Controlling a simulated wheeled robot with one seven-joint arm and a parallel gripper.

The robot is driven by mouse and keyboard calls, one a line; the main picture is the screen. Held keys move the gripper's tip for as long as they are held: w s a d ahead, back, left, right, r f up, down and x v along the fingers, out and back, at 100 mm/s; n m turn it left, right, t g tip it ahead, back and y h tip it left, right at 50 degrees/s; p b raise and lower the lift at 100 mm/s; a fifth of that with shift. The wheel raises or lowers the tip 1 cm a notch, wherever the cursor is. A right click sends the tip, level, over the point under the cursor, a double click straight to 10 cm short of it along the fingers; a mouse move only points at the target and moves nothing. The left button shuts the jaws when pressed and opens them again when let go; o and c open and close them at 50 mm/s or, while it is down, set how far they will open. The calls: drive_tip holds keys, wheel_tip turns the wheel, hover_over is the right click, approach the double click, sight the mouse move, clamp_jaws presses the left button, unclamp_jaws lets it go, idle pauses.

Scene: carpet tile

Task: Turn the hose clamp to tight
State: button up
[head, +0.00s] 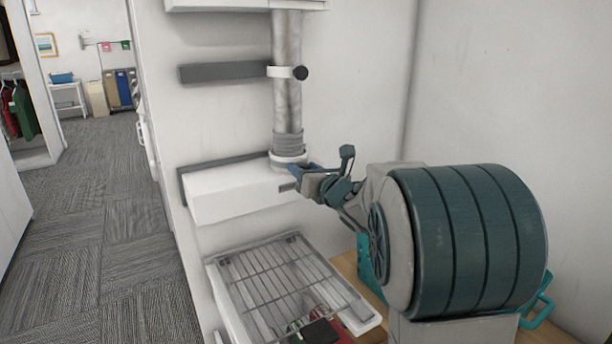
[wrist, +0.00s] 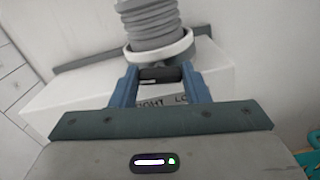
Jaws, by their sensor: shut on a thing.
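The hose clamp is a white ring (head: 285,155) around the lower end of a grey ribbed hose (head: 288,142), just above a white box. In the wrist view the ring (wrist: 160,49) sits at top centre, with a dark knob (wrist: 160,75) on its near side. My gripper (head: 297,169) reaches in from the right. Its blue fingers (wrist: 160,80) stand either side of the knob and are shut on it. In the head view the gripper hides the knob. A label on the box is partly covered by the fingers, and its full text cannot be read.
The white box (head: 235,197) juts from the wall below the hose. A metal duct (head: 287,100) rises above it, with a black-knobbed white band (head: 284,72) higher up. A wire rack in a white tray (head: 222,300) lies below. Carpeted floor (head: 100,220) is open at left.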

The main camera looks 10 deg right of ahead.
drive_tip(key=shift+f+m+p, duration=0.1)
drive_tip(key=shift+m+p, duration=2.5)
drive_tip(key=shift+m, duration=14.4)
drive_tip(key=o, duration=1)
